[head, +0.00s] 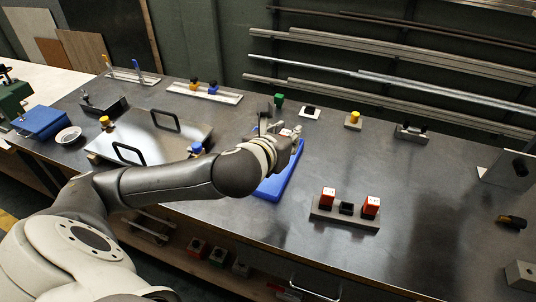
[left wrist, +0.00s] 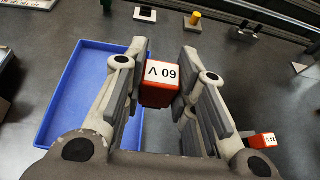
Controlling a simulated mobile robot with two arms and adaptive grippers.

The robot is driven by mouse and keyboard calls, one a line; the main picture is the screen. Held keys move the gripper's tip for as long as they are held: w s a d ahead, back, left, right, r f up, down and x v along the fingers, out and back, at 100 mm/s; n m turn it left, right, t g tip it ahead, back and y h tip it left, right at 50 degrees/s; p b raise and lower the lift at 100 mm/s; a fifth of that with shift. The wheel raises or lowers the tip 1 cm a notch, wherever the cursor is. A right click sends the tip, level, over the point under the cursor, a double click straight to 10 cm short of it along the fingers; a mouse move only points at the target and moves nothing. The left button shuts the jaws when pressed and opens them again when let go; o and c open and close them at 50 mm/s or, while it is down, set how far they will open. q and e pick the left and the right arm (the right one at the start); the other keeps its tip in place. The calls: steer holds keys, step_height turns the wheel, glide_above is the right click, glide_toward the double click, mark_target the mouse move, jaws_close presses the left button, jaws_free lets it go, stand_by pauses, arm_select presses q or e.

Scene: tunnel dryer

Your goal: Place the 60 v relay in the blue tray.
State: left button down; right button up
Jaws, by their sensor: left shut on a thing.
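The 60 V relay (left wrist: 158,84) is a red-orange block with a white label reading "60 V", upside down in the left wrist view. My left gripper (left wrist: 168,62) is shut on it. In the head view my left gripper (head: 287,134) is over the bench at the far end of the blue tray, and the relay there is mostly hidden. The blue tray (head: 273,187) is partly covered by my arm. It also shows in the left wrist view (left wrist: 62,105), below and mostly left of the relay, with its visible floor empty. My right gripper is not in view.
A grey holder (head: 344,219) right of the tray carries two red relays (head: 328,195) (head: 370,206) with a black socket between them. A handled metal plate (head: 180,113) lies left. A yellow-topped part (head: 354,118) stands behind. The bench right of the holder is largely clear.

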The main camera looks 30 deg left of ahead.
arm_select(q)
steer(key=shift+s+a+y, duration=0.1)
steer(key=shift+a+y, duration=0.2)
steer(key=shift+a, duration=0.2)
steer(key=shift+s+a+f, duration=0.1)
steer(key=shift+a, duration=0.05)
steer(key=w+a+f, duration=0.8)
steer(key=w+f, duration=0.1)
steer(key=w, duration=0.1)
steer(key=shift+a+f+p, duration=0.2)
steer(key=shift+a+p, duration=0.15)
steer(key=shift+a, duration=0.05)
steer(key=shift+w+a+f, duration=0.2)
steer(key=shift+a+f, duration=0.05)
steer(key=shift+f, duration=0.15)
step_height(320, 180, down, 2)
steer(key=shift+d+f, duration=0.15)
steer(key=shift+f, duration=0.3)
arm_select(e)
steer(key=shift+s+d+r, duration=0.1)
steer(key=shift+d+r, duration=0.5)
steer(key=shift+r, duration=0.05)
arm_select(q)
steer(key=shift+f, duration=0.15)
